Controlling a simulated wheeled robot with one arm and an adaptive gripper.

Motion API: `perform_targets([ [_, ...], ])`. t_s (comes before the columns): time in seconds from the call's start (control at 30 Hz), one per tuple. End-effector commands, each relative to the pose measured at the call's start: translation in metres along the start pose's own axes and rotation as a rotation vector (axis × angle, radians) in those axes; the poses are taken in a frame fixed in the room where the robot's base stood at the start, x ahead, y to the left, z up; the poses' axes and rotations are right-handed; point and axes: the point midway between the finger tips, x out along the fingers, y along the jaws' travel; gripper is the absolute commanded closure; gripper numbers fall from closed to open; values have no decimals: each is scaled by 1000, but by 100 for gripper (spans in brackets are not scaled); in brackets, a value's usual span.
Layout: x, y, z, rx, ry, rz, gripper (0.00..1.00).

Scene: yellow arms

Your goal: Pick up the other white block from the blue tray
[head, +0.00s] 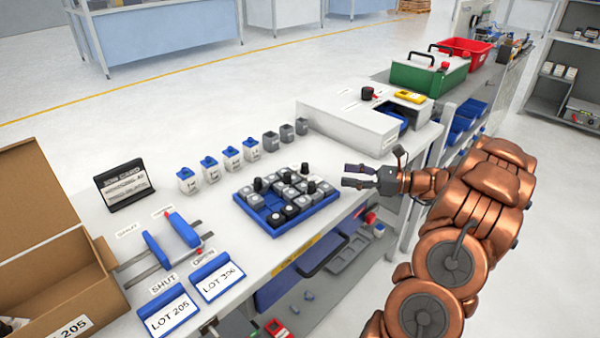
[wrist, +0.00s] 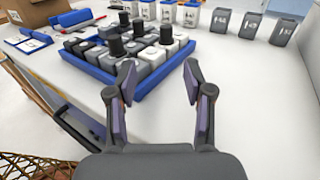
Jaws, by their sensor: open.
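The blue tray (head: 308,216) sits on the white bench, filled with grey, black-topped and paler blocks. In the wrist view the tray (wrist: 92,70) lies ahead and to the left. A white block (wrist: 181,39) shows near its right side there, among grey ones; which pale blocks are truly white is hard to tell in the head view. My gripper (head: 348,176) is open and empty, to the right of the tray and apart from it.
White bottles with blue caps (head: 230,157) and grey containers (head: 286,135) stand in a row behind the tray. A white box unit (head: 345,122) stands at the back right. Blue sliders (head: 183,229), lot signs (head: 218,276) and a cardboard box (head: 40,215) are at the left.

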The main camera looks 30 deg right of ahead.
Motion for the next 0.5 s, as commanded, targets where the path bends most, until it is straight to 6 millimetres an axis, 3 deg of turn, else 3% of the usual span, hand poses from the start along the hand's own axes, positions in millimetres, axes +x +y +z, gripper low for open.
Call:
perform_targets([
  [0.17, -6, -7, -2, 14, -18, -31, 48],
  [0.5, 42, -9, -2, 16, -18, -35, 48],
])
